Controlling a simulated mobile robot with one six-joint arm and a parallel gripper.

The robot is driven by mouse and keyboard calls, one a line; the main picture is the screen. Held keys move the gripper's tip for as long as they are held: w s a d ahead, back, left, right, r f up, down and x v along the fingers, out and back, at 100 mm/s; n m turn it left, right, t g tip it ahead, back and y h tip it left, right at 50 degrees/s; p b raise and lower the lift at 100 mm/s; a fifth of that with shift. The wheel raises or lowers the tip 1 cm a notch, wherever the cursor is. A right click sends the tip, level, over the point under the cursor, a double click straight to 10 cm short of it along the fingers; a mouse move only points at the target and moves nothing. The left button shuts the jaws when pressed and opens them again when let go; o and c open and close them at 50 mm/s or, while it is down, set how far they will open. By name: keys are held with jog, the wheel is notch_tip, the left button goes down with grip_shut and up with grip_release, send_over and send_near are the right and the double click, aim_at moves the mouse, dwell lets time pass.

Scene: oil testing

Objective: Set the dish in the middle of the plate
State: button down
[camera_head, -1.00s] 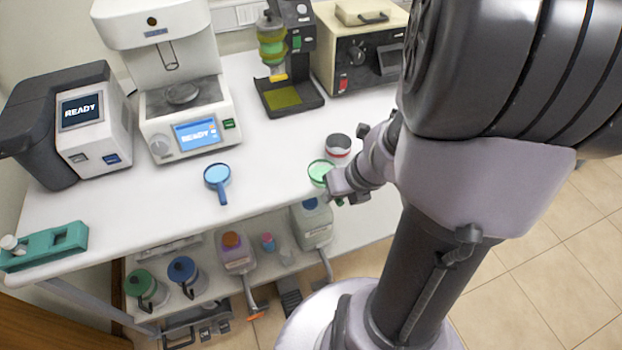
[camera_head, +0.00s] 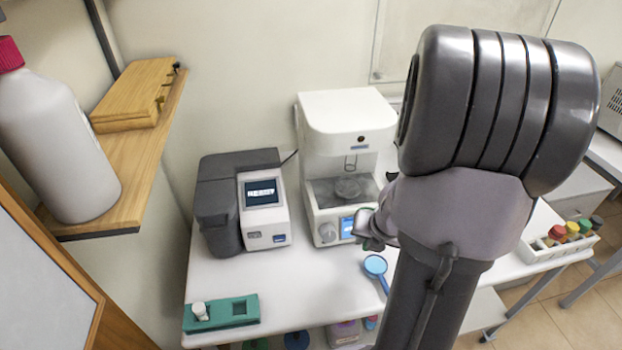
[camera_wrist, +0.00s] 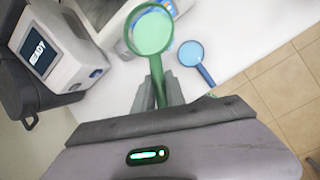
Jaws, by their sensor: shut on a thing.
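My gripper (camera_wrist: 159,92) is shut on the handle of a green round dish (camera_wrist: 151,33), shown in the wrist view. The dish is held out ahead of the fingers, above the white table. In the head view my gripper (camera_head: 376,236) is in front of the white machine, at the right of its screen, and mostly hides the dish. The plate, a grey round disc (camera_head: 347,188), sits on the machine's dark platform, behind and above the gripper. The dish is apart from it.
A blue dish with a handle (camera_head: 375,265) lies on the table (camera_head: 290,285) near the gripper. A grey and white device (camera_head: 265,207) stands left of the machine. A teal holder (camera_head: 222,313) is at the front left. A shelf (camera_head: 150,160) with a bottle is at far left.

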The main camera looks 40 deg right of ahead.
jog(key=w+d+p, duration=0.2)
jog(key=w+p, duration=0.1)
jog(key=w, duration=0.2)
jog(key=w+d+p, duration=0.3)
jog(key=w, duration=0.1)
jog(key=w+d+p, duration=0.3)
jog(key=w, duration=0.2)
jog(key=shift+w+d+r+p, duration=0.15)
jog(key=shift+w+r+p, duration=0.2)
jog(key=shift+b+x, duration=0.65)
jog(key=shift+x, duration=0.35)
jog(key=shift+f+b, duration=0.3)
jog(key=shift+f, duration=0.15)
jog(key=shift+s+r, duration=0.15)
jog(key=shift+r, duration=0.05)
jog(key=shift+f, duration=0.2)
jog(key=c, duration=1.4)
grip_release()
jog(key=shift+o, duration=0.2)
jog(key=shift+r, duration=0.1)
